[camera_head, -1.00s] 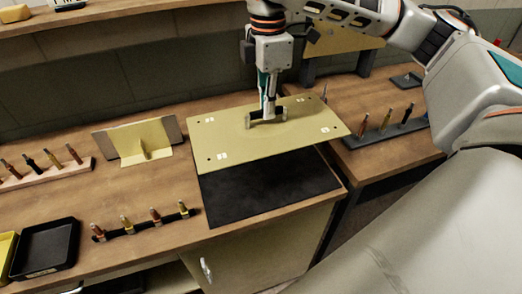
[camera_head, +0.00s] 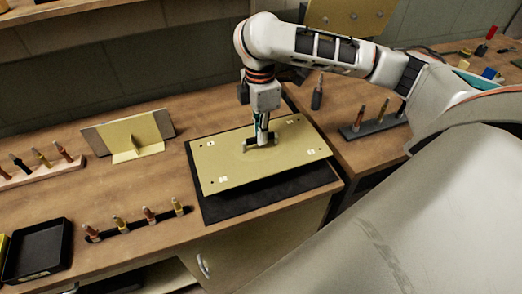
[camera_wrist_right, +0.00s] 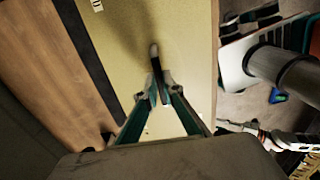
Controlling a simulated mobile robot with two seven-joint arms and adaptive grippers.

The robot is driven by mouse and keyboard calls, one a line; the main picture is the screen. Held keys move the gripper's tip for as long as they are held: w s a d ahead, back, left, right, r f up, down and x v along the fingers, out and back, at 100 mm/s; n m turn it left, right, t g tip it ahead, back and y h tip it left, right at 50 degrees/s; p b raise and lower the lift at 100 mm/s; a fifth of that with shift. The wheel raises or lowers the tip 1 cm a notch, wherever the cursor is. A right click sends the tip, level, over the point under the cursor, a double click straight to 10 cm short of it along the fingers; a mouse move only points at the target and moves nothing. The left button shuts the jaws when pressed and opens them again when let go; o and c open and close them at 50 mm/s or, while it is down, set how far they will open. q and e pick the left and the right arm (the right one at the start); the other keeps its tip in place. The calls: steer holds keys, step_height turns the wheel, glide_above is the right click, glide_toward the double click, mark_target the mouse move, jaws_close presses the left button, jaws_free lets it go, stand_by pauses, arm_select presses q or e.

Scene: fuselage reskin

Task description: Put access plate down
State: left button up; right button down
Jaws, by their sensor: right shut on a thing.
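The access plate (camera_head: 222,170) is a flat yellow-green panel with small holes and white marks near its corners. It is over the black mat (camera_head: 272,196) on the wooden bench, roughly level. A dark gap shows under its front edge, and I cannot tell whether any part touches the mat. My right gripper (camera_head: 260,142) is shut on the handle at the middle of the plate. In the right wrist view the fingers (camera_wrist_right: 160,88) close on the handle, with the plate surface (camera_wrist_right: 185,40) beyond. My left gripper is not in view.
An angled yellow bracket (camera_head: 126,137) stands left of the mat. A strip of upright fasteners (camera_head: 135,223) and a black tray (camera_head: 37,250) are at front left. A grey holder with tools (camera_head: 375,125) stands on the right bench, past a gap between benches.

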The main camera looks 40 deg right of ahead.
mark_target(261, 147)
step_height(261, 147, down, 3)
steer(key=shift+r, duration=0.15)
steer(key=shift+f, duration=0.5)
step_height(261, 147, down, 3)
steer(key=shift+f, duration=0.15)
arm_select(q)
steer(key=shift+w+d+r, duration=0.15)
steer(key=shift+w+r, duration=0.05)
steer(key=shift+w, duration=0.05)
arm_select(e)
steer(key=c, duration=2.2)
jaws_free()
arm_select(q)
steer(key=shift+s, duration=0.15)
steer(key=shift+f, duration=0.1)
